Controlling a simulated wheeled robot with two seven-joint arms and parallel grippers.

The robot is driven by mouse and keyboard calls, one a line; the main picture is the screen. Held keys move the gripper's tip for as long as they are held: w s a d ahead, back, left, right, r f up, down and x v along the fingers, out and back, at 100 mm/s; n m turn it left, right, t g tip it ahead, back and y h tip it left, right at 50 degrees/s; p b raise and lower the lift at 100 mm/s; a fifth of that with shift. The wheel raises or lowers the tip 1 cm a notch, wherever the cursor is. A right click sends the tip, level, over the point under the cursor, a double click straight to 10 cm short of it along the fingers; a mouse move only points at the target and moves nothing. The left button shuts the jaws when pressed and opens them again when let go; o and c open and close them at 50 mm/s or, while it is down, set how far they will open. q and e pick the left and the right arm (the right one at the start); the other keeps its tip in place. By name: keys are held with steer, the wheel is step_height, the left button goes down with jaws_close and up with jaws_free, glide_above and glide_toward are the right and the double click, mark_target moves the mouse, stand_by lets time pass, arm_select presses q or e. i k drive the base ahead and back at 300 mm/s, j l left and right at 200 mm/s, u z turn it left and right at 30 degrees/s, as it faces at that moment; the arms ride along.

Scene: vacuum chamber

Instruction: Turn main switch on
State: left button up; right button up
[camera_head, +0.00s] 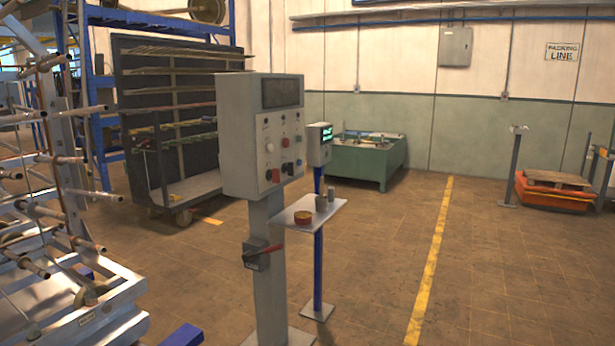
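A grey control box (262,135) stands on a grey post in the middle of the view. Its front has a dark screen (281,93), several small knobs and buttons, and a red button (275,175) low on the left. A switch with a red lever (271,249) and a dark body (255,256) is mounted lower on the post. The lever points to the right and slightly up. It is not labelled legibly, so I cannot tell whether this is the main switch or whether it is on. Neither of my grippers is in view.
A metal rack with rods (75,290) fills the left. A green bin (370,160) stands behind.

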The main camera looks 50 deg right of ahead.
mark_target(274, 174)
steer(key=z, duration=1.55)
steer(key=i+l+u, duration=0.1)
steer(key=l, duration=0.4)
steer(key=i+l+u, duration=0.1)
steer(key=i+l, duration=0.2)
steer(key=l, duration=0.25)
steer(key=i+l, duration=0.2)
steer(key=l, duration=0.35)
steer(key=i+l+u, duration=0.15)
steer(key=l, duration=0.4)
steer(key=i+l+u, duration=0.1)
steer(key=l, duration=0.45)
steer(key=i+l+u, duration=0.1)
steer(key=l, duration=0.45)
steer(key=i+l+u, duration=0.1)
steer(key=l, duration=0.5)
steer(key=i+l+u, duration=0.1)
steer(key=l, duration=0.5)
steer(key=i, duration=0.05)
